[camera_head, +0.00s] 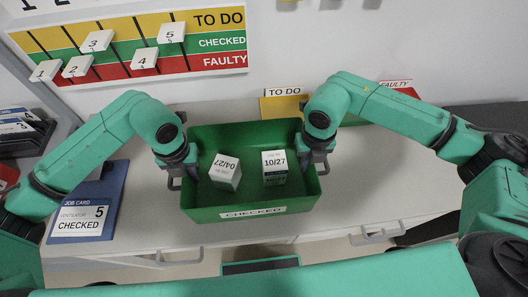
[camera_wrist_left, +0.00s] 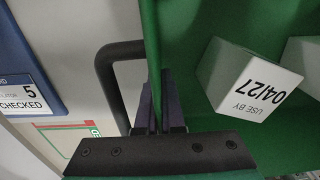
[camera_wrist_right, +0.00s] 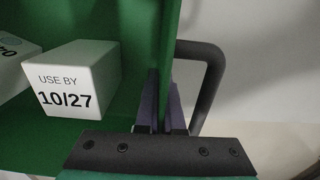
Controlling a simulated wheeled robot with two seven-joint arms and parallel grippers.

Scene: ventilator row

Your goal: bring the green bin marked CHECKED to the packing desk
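The green bin marked CHECKED (camera_head: 252,211) is at the middle of the grey worktop, near its front edge. It holds two white boxes, one marked 04/27 (camera_head: 225,171) and one marked 10/27 (camera_head: 274,167). My left gripper (camera_head: 188,163) is at the bin's left wall; in the left wrist view its fingers (camera_wrist_left: 158,105) lie on both sides of the wall, closed on it. My right gripper (camera_head: 310,158) is at the right wall; in the right wrist view its fingers (camera_wrist_right: 165,105) pinch that wall. I cannot tell whether the bin's base touches the worktop. No packing desk is identifiable.
A blue job card marked 5 CHECKED (camera_head: 88,211) lies left of the bin. A yellow TO DO bin (camera_head: 283,104) and a red FAULTY bin (camera_head: 398,89) stand behind. A board with numbered tags (camera_head: 130,45) is on the wall. Worktop right of the bin is clear.

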